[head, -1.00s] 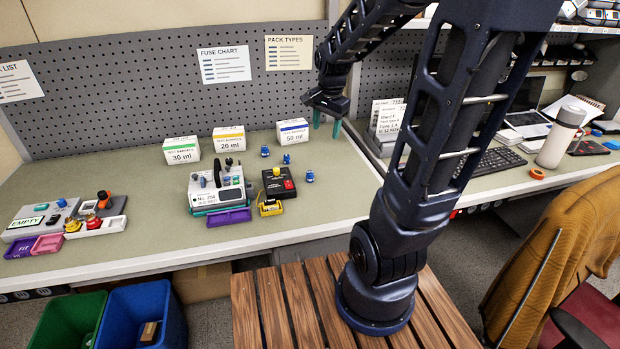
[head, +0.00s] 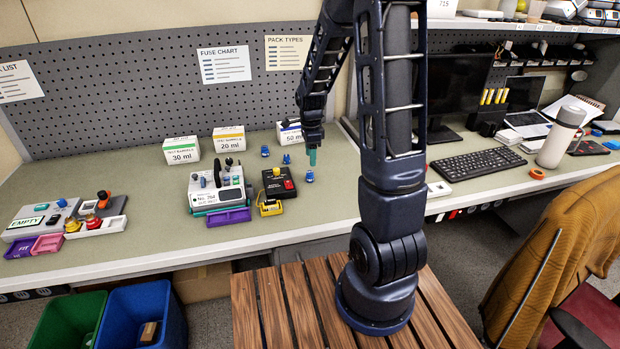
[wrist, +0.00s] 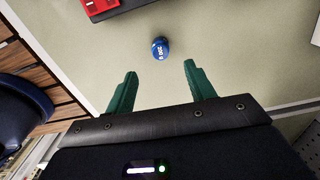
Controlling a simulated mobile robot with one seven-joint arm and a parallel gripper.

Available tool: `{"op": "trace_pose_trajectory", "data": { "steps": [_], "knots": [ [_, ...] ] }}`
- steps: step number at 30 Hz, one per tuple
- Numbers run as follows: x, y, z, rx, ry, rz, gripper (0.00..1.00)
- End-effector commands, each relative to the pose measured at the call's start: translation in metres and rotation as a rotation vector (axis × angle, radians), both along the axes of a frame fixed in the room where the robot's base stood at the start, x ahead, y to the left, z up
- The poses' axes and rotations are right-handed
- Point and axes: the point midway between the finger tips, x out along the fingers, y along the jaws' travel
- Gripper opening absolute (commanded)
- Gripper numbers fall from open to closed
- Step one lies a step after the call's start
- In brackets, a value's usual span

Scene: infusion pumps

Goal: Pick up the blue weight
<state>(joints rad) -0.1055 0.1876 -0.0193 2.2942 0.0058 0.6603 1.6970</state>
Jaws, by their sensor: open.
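Three small blue weights stand on the bench in the head view: one (head: 309,176) right of the black box, one (head: 286,158) behind it, and one (head: 265,152) farther left. In the wrist view a single blue weight (wrist: 160,48) with white marking on top lies ahead of the fingertips, roughly centred between them. My gripper (head: 312,157) is above the bench close to these weights; its green fingers are apart and empty in the wrist view (wrist: 160,82). Nothing touches the fingers.
A black box with red buttons (head: 278,184) stands beside the weights, with a pump device (head: 218,188) left of it. Boxes labelled 30 ml (head: 181,150), 20 ml (head: 229,139) and 50 ml (head: 289,132) stand behind.

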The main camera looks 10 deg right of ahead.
Motion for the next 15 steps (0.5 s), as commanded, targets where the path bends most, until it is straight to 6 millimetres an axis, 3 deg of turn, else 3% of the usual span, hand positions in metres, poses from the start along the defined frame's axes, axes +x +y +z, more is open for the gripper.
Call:
{"op": "trace_pose_trajectory", "data": {
  "steps": [4,15],
  "knots": [
    [0.000,0.000,-0.020,0.000,0.002,0.001,0.54],
    [0.000,0.001,-0.047,0.000,0.002,0.001,0.54]
  ]
}}
